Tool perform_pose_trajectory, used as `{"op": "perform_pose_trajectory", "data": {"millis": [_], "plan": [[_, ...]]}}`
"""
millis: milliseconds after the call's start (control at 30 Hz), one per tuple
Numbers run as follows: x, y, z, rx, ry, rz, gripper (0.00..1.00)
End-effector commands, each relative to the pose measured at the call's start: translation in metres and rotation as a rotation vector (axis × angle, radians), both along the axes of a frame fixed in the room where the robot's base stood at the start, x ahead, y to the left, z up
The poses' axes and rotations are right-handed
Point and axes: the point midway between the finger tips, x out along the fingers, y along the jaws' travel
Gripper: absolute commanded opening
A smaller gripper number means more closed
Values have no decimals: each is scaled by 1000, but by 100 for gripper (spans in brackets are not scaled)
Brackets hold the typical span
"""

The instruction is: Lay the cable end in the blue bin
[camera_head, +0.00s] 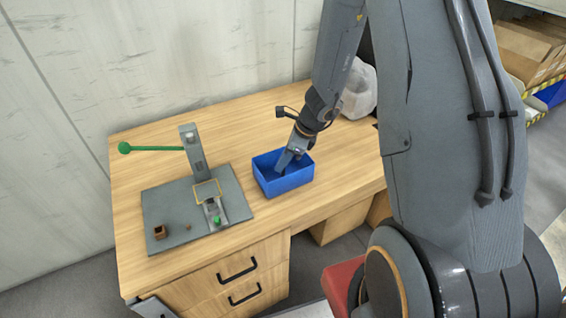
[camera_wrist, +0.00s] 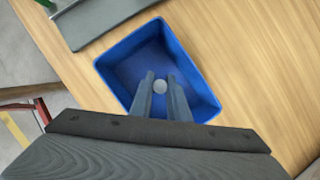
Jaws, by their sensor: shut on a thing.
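The blue bin (camera_head: 298,182) stands on the wooden table, to the right of the grey plate. It also fills the middle of the wrist view (camera_wrist: 186,48). My gripper (camera_head: 282,168) points down into the bin, with its fingertips inside the rim. In the wrist view my gripper (camera_wrist: 160,86) is shut on a small pale round thing (camera_wrist: 160,86), seen end-on between the fingertips, likely the cable end. No length of cable shows. The fingertips hide part of the bin's floor, so I cannot tell whether the held thing touches it.
A grey plate (camera_head: 165,205) with an upright press and green lever (camera_head: 150,149) stands left of the bin. A small brown block (camera_head: 159,232) sits on it. A whitish translucent container (camera_head: 360,90) stands behind my arm. Bare wood (camera_head: 250,115) lies behind the bin.

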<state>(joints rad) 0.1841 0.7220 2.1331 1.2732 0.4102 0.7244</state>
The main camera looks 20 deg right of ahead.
Motion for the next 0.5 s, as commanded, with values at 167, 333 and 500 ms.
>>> {"op": "perform_pose_trajectory", "data": {"millis": [167,333,500], "plan": [[0,-1,-5,-1,-1,-2,0],[0,-1,-5,-1,-1,-2,0],[0,-1,-8,0,0,-1,20]]}}
